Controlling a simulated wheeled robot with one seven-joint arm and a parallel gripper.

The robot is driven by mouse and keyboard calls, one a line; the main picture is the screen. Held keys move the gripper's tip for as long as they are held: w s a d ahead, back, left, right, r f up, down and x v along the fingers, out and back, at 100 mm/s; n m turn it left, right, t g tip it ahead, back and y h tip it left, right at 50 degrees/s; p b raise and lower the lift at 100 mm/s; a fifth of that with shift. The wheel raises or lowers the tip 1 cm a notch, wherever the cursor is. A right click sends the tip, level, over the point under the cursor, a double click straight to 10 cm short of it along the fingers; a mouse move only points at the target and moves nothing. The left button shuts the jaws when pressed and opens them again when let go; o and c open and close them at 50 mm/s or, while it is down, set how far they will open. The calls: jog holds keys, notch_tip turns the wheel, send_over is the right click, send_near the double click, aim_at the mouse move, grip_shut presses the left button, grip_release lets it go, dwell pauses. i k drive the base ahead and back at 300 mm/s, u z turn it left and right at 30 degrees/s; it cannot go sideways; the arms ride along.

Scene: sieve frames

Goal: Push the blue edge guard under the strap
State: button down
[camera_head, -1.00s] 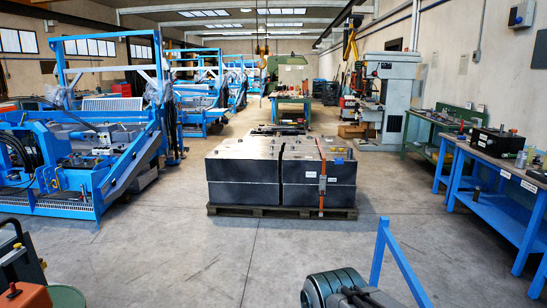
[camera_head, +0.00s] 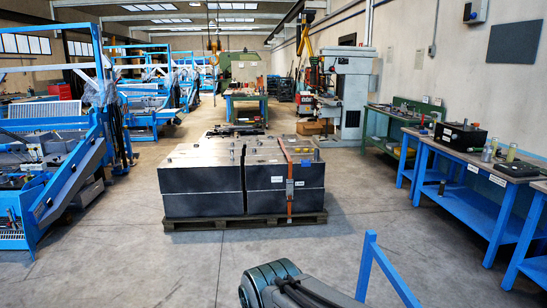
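An orange strap (camera_head: 290,180) runs over the top of the right-hand dark block (camera_head: 266,204) and down its front face to the pallet (camera_head: 238,223). Small pale marks or labels show on and beside the strap at its front. A blue angled bar (camera_head: 368,262) stands in the near foreground, right of my dark grey arm link (camera_head: 272,280). I cannot tell whether this bar is the edge guard, or whether anything holds it. My gripper is out of view.
A blue workbench (camera_head: 470,205) with a black box and jars on it lines the right wall. Blue machines (camera_head: 60,165) fill the left side. Bare concrete floor (camera_head: 130,265) lies in front of the pallet and on both its sides.

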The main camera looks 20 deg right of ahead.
aim_at(305, 162)
jog(key=i, duration=3.05)
jog(key=z, duration=1.75)
jog(key=i, duration=4)
jog(key=u, duration=0.5)
